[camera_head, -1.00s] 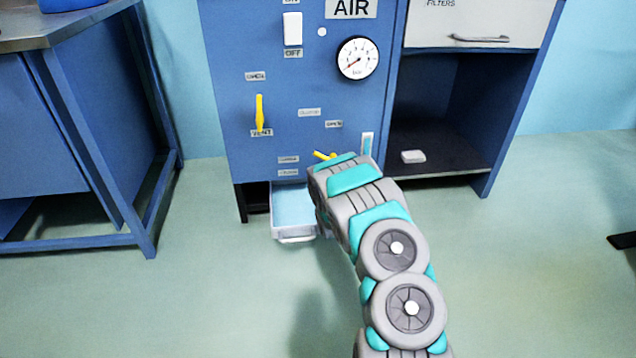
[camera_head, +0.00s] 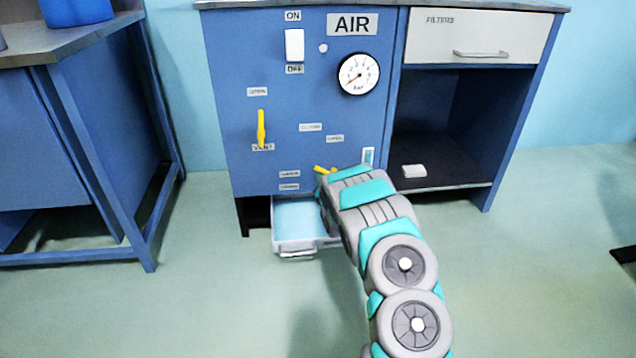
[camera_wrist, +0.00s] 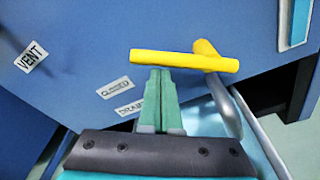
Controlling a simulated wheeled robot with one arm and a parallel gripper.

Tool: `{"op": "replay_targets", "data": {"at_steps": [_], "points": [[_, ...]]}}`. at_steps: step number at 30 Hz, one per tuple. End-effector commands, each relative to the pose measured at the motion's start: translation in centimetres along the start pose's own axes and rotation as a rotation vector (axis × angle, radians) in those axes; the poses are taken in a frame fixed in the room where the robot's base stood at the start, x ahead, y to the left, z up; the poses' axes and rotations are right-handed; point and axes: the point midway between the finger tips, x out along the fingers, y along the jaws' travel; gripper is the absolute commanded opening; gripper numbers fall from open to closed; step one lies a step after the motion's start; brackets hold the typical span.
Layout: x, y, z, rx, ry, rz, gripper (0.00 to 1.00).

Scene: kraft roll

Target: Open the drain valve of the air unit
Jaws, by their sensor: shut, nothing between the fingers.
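The drain valve's yellow lever (camera_head: 322,170) sits low on the right of the blue air unit panel (camera_head: 225,110), partly hidden by my arm in the head view. In the wrist view the lever (camera_wrist: 190,61) lies nearly level in the picture, its round hub toward its right end. Labels reading CLOSED (camera_wrist: 115,88) and DRAIN (camera_wrist: 129,108) are left of it. My gripper (camera_wrist: 160,72) is shut and empty, its teal fingertips just below the lever's bar in the picture. I cannot tell whether they touch it. The head view hides the fingers.
A second yellow lever (camera_head: 261,129) hangs upright over the VENT label. A gauge (camera_head: 358,74) and a white switch (camera_head: 294,45) are higher up. An open pale tray (camera_head: 297,246) juts out below the panel. An open shelf (camera_head: 440,178) holding a small white block (camera_head: 414,171) is right.

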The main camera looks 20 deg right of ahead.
Motion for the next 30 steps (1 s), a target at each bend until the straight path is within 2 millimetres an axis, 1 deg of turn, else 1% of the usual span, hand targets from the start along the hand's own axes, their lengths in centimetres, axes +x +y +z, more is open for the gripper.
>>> {"op": "replay_targets", "data": {"at_steps": [12,30], "points": [[-0.01,0.01,0.09,0.006,-0.001,0.001,0.00],[-0.08,0.16,0.74,0.109,-0.002,0.016,0.00]]}}
